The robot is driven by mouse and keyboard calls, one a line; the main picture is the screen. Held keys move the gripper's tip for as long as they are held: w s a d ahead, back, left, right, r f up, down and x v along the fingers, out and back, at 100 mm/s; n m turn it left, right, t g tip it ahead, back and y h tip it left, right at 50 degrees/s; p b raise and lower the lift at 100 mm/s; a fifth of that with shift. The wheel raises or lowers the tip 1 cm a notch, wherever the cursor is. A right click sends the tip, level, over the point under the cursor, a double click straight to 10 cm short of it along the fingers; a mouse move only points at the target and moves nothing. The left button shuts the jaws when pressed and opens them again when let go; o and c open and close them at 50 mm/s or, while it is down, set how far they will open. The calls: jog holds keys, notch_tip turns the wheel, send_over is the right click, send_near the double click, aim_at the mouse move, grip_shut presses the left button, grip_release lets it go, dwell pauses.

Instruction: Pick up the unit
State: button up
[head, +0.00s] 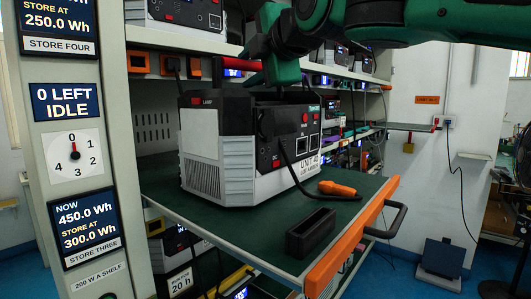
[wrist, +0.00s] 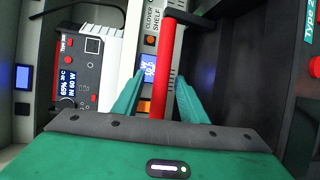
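The unit (head: 235,145) is a grey and black power box labelled UNIT 40. It stands upright on a pulled-out green shelf (head: 165,185). A red bar (head: 232,63), which looks like its carrying handle, is above its top. My gripper (head: 268,78) is over the unit's top, pointing down and partly hiding the bar. In the wrist view the red bar (wrist: 165,75) runs between the two green fingers (wrist: 160,92). The fingers are spread, with a gap visible on at least the left side. Whether either finger touches the bar is unclear.
An orange plug (head: 337,189) on a black cable and a black open holder (head: 311,233) are on the shelf right of the unit. The shelf has an orange front edge (head: 350,238). Other units (head: 180,12) fill shelves above and behind. A rack post with displays (head: 66,103) stands left.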

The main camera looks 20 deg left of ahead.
jog(key=shift+x, duration=1.5)
jog(key=shift+d+f, duration=0.1)
grip_shut()
jog(key=shift+f, duration=0.2)
jog(key=shift+r, duration=0.35)
